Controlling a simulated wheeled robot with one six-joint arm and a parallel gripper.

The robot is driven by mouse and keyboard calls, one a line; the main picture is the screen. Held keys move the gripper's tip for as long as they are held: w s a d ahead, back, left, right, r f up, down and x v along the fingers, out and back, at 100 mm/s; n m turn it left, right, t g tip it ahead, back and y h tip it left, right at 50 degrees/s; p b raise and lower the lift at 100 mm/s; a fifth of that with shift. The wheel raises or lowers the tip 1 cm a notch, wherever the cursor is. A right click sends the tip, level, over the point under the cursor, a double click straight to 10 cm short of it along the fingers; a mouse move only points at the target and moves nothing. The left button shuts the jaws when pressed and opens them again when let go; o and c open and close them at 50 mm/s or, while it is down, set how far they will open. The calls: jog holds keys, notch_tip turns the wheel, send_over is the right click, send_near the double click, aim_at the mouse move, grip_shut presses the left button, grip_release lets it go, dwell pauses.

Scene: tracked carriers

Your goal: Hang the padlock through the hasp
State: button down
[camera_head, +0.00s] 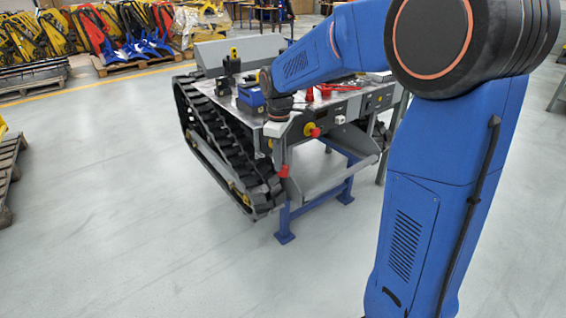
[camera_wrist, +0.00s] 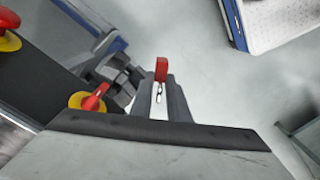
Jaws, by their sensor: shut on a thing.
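A red padlock (camera_wrist: 161,68) shows at the fingertips in the wrist view, with a small silvery metal part between the fingers. My gripper (camera_wrist: 160,84) is shut on it. In the head view the red padlock (camera_head: 283,171) hangs low at the front corner of the tracked carrier (camera_head: 231,132), below my wrist. A red handle on a yellow disc (camera_wrist: 92,98) is left of my gripper in the wrist view, apart from the padlock. I cannot make out the hasp for certain.
A red knob on a yellow base (camera_head: 312,130) sticks out of the carrier's front panel. A blue box (camera_head: 250,95) and red tools (camera_head: 325,91) lie on the deck. A blue stand (camera_head: 310,204) is underneath. The floor in front is clear.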

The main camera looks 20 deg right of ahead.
jog(key=shift+w+a, duration=0.35)
jog(key=shift+w, duration=0.75)
jog(key=shift+w+a, duration=0.35)
jog(key=shift+w, duration=0.7)
jog(key=shift+w+a, duration=0.35)
jog(key=shift+w, duration=0.75)
jog(key=shift+s+f, duration=0.1)
jog(key=shift+f, duration=1.5)
dwell(0.6)
jog(key=c, duration=1.6)
grip_release()
jog(key=shift+f, duration=0.1)
jog(key=shift+s, duration=0.1)
notch_tip(320, 180, up, 18)
jog(key=shift+r, duration=0.1)
